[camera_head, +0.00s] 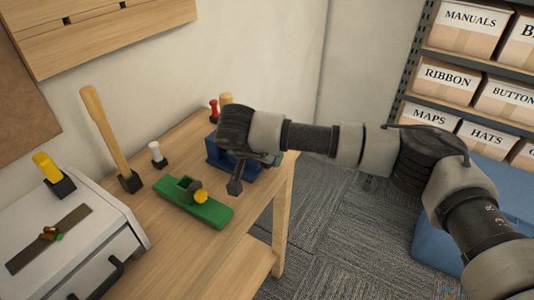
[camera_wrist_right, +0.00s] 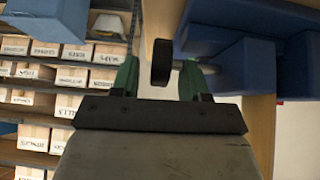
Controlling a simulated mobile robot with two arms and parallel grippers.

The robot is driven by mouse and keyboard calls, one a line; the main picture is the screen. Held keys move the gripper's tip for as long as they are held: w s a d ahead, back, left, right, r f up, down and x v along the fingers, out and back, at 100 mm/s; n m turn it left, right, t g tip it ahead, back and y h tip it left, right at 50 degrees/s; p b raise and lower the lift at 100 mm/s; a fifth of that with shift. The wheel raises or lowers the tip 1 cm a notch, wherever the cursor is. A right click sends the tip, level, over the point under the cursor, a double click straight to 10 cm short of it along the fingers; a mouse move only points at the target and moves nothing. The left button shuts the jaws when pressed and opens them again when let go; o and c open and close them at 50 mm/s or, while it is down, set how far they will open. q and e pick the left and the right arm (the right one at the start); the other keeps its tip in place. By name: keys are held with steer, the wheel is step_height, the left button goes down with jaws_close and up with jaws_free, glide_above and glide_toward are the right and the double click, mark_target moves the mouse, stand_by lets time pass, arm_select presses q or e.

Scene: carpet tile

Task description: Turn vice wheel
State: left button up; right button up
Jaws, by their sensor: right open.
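The blue vice (camera_head: 246,172) stands at the right end of the wooden workbench, partly hidden behind my right arm. In the right wrist view its blue body (camera_wrist_right: 245,70) fills the upper right. Its dark round wheel (camera_wrist_right: 161,62) sits on a short metal shaft (camera_wrist_right: 207,67) at the vice's side. My right gripper (camera_wrist_right: 157,80) is open, its green fingers on either side of the wheel in the picture. I cannot tell whether either finger touches it. My left gripper is out of view.
A green plane-like tool (camera_head: 205,209) lies on the bench (camera_head: 176,235) left of the vice. A mallet (camera_head: 108,140), a white-handled tool (camera_head: 157,153) and a red one (camera_head: 213,109) stand behind. A white drawer box (camera_head: 85,243) is at left. Shelves with boxes (camera_head: 447,78) stand right.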

steer(key=v, duration=1)
steer(key=shift+s+r+b, duration=0.15)
steer(key=shift+r+b, duration=0.2)
steer(key=w+d+g+y, duration=0.1)
steer(key=w, duration=0.1)
steer(key=w+d+g+y, duration=0.1)
steer(key=w+g, duration=0.1)
steer(key=w+d+g+y, duration=0.1)
steer(key=w+d+g, duration=0.1)
steer(key=shift+r+y+b, duration=0.3)
steer(key=shift+r+b, duration=0.05)
steer(key=shift+b, duration=0.05)
steer(key=shift+w+d+g+y, duration=0.25)
steer(key=shift+d+g+y, duration=0.05)
steer(key=shift+d+f, duration=0.1)
steer(key=shift+f, duration=0.05)
step_height(320, 180, down, 10)
steer(key=shift+f, duration=0.15)
jaws_close()
